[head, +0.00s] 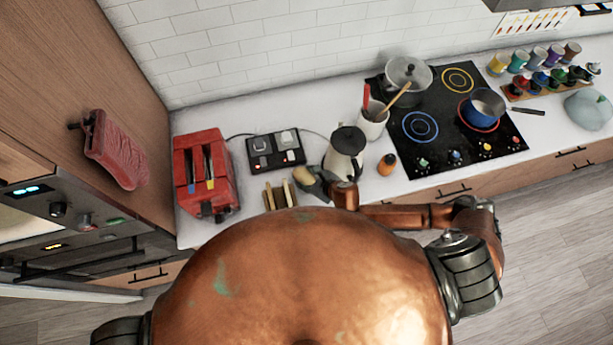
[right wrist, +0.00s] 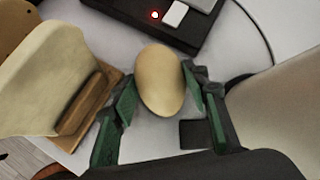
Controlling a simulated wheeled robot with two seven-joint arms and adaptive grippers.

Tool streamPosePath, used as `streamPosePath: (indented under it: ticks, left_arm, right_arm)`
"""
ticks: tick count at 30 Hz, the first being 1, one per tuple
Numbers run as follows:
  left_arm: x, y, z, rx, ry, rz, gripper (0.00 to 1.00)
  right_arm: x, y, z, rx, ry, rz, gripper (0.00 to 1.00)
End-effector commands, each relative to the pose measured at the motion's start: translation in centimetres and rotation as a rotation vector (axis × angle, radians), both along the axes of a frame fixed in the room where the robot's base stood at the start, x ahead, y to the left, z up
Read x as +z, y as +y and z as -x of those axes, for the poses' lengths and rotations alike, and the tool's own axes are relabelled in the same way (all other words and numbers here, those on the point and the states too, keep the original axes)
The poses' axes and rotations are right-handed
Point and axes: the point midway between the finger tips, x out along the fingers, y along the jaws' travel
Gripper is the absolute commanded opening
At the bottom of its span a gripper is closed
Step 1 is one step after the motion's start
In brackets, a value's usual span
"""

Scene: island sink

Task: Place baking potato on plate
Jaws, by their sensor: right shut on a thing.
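The baking potato (right wrist: 160,72), a smooth tan oval, sits between the two green fingers of my right gripper (right wrist: 160,90) in the right wrist view. The fingers are shut on its sides, with the white counter below it. In the head view my right gripper (head: 318,184) is over the front of the counter, between the bread rack and the coffee pot. No plate can be made out in either view. My left gripper is not in view.
A wooden rack with bread slices (head: 279,196) is close left of the gripper. A coffee pot (head: 345,150) is close right. A black switch panel (head: 276,150) lies behind, and a red toaster (head: 204,172) stands left. The cooktop (head: 441,140) is further right.

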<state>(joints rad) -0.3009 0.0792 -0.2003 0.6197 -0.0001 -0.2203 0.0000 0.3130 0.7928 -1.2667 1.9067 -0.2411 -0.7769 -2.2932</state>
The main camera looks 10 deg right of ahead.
Motion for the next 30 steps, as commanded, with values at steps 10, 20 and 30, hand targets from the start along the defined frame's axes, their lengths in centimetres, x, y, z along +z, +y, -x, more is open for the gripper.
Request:
streamPosePath:
  ticks: [10, 20, 30]
  left_arm:
    - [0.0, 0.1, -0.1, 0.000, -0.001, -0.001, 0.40]
    - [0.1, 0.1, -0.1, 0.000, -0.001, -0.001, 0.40]
    - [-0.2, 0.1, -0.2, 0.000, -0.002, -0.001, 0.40]
  right_arm:
    - [-0.2, 0.0, 0.0, 0.000, 0.000, 0.000, 0.60]
    - [0.3, 0.0, 0.0, 0.000, 0.000, 0.000, 0.60]
    - [4.5, -2.1, 4.0, 0.000, 0.000, 0.001, 0.60]
